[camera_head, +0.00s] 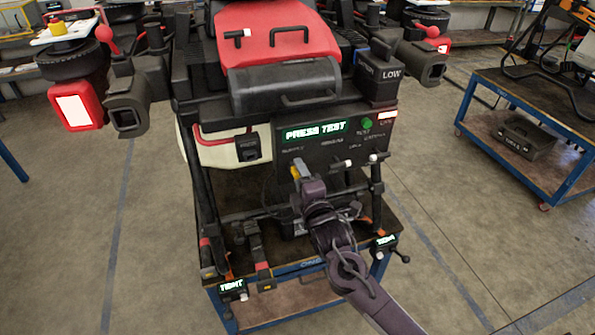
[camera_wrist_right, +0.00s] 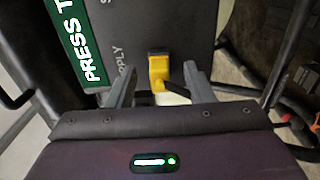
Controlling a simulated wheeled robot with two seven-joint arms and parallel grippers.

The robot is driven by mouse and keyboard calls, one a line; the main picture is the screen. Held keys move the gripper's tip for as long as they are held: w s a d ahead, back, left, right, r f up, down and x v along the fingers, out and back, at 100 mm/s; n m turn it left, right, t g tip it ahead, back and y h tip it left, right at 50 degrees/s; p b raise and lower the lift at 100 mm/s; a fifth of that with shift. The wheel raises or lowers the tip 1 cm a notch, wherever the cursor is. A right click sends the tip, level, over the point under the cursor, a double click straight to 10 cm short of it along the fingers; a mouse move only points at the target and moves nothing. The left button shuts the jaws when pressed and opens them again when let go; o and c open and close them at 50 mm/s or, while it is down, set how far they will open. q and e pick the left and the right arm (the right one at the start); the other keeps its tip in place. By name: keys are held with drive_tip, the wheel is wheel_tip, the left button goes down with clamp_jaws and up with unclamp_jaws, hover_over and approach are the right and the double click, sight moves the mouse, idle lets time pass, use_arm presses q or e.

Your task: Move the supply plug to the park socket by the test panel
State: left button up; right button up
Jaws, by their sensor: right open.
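The yellow supply plug (camera_head: 296,173) sits at the lower left of the dark test panel (camera_head: 340,150), whose display reads PRESS TEST. In the right wrist view the yellow plug (camera_wrist_right: 158,73) is against the panel (camera_wrist_right: 160,25), just below the partly visible word SUPPLY. My right gripper (camera_head: 304,172) reaches up to it in the head view. In the wrist view its two fingers (camera_wrist_right: 157,76) are open, one on either side of the plug, with gaps showing. The park socket cannot be told for sure; a small labelled black box (camera_head: 248,147) is left of the panel. My left gripper is out of view.
The drone stands on a blue-framed cart (camera_head: 270,313) with TIGHT-labelled clamp (camera_head: 233,288) at its front left. A red-topped tank (camera_head: 275,40) is above the panel. Another blue cart (camera_head: 515,90) holds a dark toolbox (camera_head: 524,137) at right. Open floor lies on both sides.

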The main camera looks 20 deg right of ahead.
idle(0.4)
clamp_jaws()
idle(0.4)
drive_tip(key=shift+s+p, duration=0.15)
drive_tip(key=shift+p, duration=0.25)
drive_tip(key=s+p, duration=0.2)
drive_tip(key=s, duration=0.3)
drive_tip(key=shift+s+d+p, duration=0.1)
drive_tip(key=shift+s+p, duration=0.25)
drive_tip(key=shift+p, duration=0.05)
idle(0.3)
